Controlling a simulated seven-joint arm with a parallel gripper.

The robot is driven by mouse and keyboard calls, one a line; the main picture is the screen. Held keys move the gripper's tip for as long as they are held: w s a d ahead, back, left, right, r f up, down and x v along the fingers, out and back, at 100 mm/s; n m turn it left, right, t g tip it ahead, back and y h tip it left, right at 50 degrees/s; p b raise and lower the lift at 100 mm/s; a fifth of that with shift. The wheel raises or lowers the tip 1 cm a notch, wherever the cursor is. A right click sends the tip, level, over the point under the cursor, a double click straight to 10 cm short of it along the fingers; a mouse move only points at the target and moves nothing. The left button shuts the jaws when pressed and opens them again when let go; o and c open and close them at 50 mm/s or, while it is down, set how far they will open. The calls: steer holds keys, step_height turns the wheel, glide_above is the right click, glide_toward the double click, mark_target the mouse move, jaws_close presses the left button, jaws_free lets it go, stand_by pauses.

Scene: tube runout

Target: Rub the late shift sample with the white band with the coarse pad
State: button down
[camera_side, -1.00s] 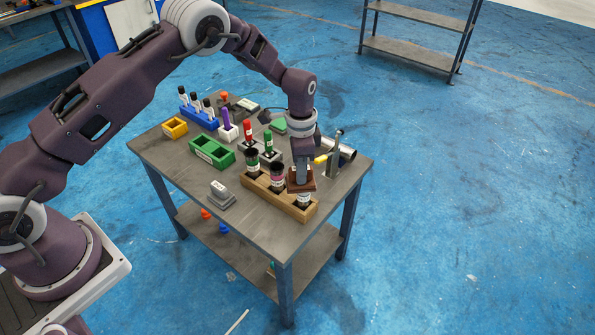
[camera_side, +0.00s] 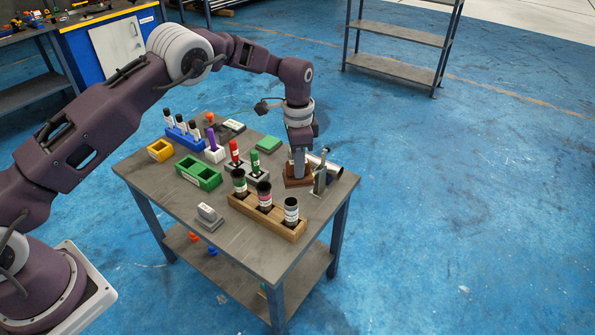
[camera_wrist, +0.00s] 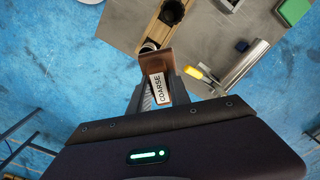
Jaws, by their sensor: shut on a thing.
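My gripper (camera_side: 299,160) is shut on the brown coarse pad (camera_side: 298,181). In the wrist view the pad (camera_wrist: 154,62) carries a label reading COARSE. The pad is behind the wooden rack (camera_side: 245,207), near the metal tube; I cannot tell whether it touches the table. In the side view the rack holds three dark-topped samples upright. The sample at the near right end (camera_side: 291,211) shows a white label or band and stands apart from the pad. The other two are a green-banded sample (camera_side: 239,183) and a pink-banded sample (camera_side: 264,196).
A metal tube (camera_side: 330,169) with an upright bracket lies right of the pad. The table's front left is mostly clear.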

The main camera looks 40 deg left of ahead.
steer(key=shift+r, duration=1.5)
